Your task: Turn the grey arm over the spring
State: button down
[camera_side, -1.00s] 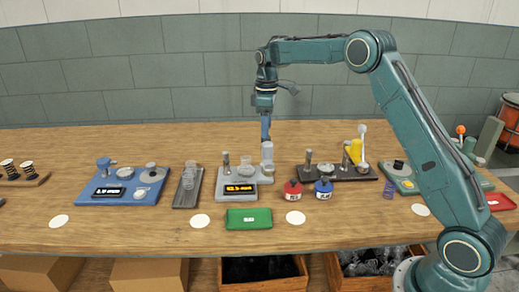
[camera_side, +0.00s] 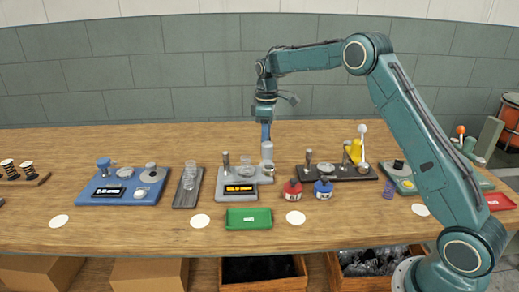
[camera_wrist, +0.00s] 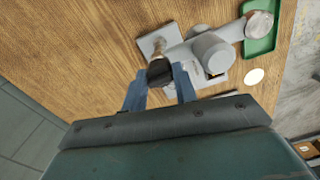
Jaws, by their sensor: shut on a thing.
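The grey machine (camera_side: 222,190) stands mid-table in the side view, with an amber display (camera_side: 240,189) on its front. A post (camera_side: 226,160) is at its left, a clear cup-like part (camera_side: 246,169) in the middle and a light grey upright cylinder (camera_side: 267,153) at its right. My gripper (camera_side: 265,140) points down at the top of that cylinder. In the wrist view my gripper (camera_wrist: 160,78) is shut on a dark knob (camera_wrist: 160,69) at the end of the grey arm (camera_wrist: 182,52). I cannot make out the spring itself.
A green tray (camera_side: 249,226) lies in front of the machine. The table behind is clear.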

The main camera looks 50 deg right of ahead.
jog(key=shift+m, duration=0.4)
jog(key=m, duration=0.8)
jog(key=shift+m, duration=0.4)
jog(key=m, duration=0.4)
jog(key=shift+r+m, duration=0.1)
jog(key=shift+m, duration=2.1)
jog(key=c, duration=1.1)
grip_release()
